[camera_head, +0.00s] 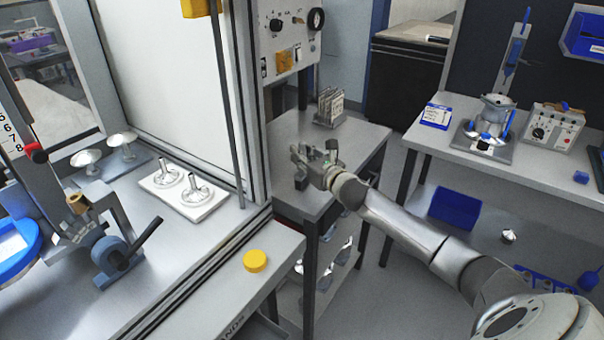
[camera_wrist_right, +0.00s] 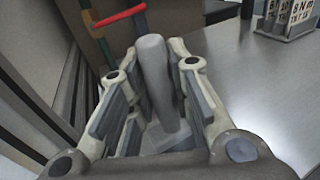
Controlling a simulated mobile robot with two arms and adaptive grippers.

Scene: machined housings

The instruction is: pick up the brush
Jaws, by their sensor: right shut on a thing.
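The brush (camera_wrist_right: 156,80) appears to be the grey piece with a rounded handle between my right fingers in the right wrist view. A flat grey block shows at the handle's lower end in that view. My right gripper (camera_head: 310,166) is over the small grey table in the head view, and its fingers are shut on the brush. A small dark block (camera_head: 301,182) shows just below the fingers; it seems to be part of the brush. I cannot tell whether it touches the table. The gripper hides much of the brush in the head view. My left gripper is not in view.
The small grey table (camera_head: 355,140) holds a rack of plates (camera_head: 329,106) at its back. A framed machine enclosure with a post (camera_head: 238,100) stands close on the left. A yellow knob (camera_head: 255,261) sits on its front ledge. A bench (camera_head: 560,170) stands right.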

